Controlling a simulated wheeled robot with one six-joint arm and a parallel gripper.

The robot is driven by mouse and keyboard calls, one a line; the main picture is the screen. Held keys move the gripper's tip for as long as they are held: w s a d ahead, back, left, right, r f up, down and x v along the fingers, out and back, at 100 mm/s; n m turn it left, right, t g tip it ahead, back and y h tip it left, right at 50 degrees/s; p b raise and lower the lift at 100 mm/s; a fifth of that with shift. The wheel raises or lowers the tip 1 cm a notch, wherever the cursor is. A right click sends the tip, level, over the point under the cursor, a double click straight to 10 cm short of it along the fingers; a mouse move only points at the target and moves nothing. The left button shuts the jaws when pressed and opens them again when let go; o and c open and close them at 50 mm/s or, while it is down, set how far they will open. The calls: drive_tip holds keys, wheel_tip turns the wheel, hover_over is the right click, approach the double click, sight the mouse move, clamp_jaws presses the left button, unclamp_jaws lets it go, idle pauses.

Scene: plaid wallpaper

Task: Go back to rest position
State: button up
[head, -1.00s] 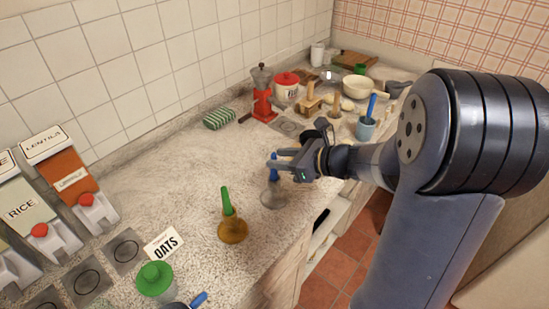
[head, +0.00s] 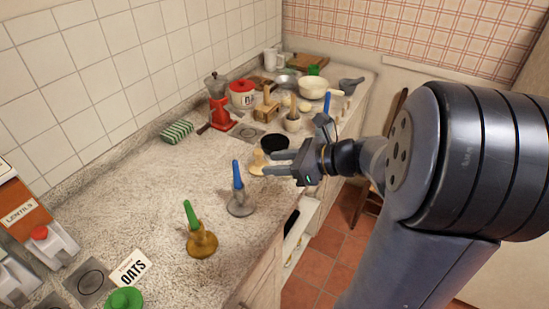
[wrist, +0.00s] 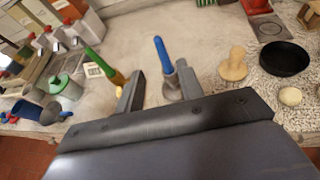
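My gripper (head: 268,163) is open and empty above the counter's front edge; its two spread fingers also show in the wrist view (wrist: 159,70). A blue-handled tool (head: 239,178) with a grey, wide base stands upright on the counter, left of my gripper and apart from it. In the wrist view the blue handle (wrist: 162,52) appears beyond the gap between the fingers. A green-handled tool (head: 193,218) with a brown-gold base stands nearer and further left.
A wooden tool (wrist: 233,66) and a black dish (wrist: 284,58) sit near my gripper. A red grinder (head: 218,110), a red-lidded pot (head: 243,97) and a white bowl (head: 314,88) stand further back. The left-middle counter is clear.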

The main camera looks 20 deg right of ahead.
sight(235, 160)
drive_tip(key=shift+a, duration=0.1)
drive_tip(key=x, duration=1.2)
drive_tip(key=shift+f+p, duration=0.4)
drive_tip(key=shift+w+r, duration=0.1)
drive_tip(key=shift+r, duration=0.9)
drive_tip(key=shift+f, duration=0.1)
